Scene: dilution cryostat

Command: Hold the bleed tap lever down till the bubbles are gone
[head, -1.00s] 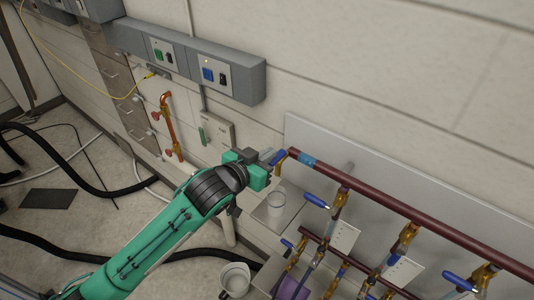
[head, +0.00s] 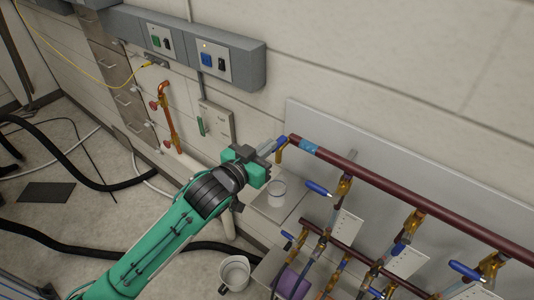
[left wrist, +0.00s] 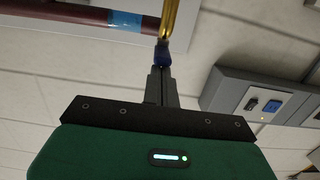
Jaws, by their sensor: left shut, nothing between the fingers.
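The bleed tap (head: 281,153) is a small brass spout at the left end of a dark red pipe (head: 365,178). In the left wrist view the fingertips (left wrist: 160,70) meet or nearly meet the lever; contact is unclear. A clear glass (head: 277,191) stands on a small shelf below the tap. Bubbles are too small to make out. My right gripper is out of view.
Several other brass valves with blue handles (head: 317,187) hang along the pipes to the right. A grey socket box (head: 250,66) is on the wall above. A white mug-like pot (head: 235,272) is below. Black hoses (head: 70,170) lie on the floor at left.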

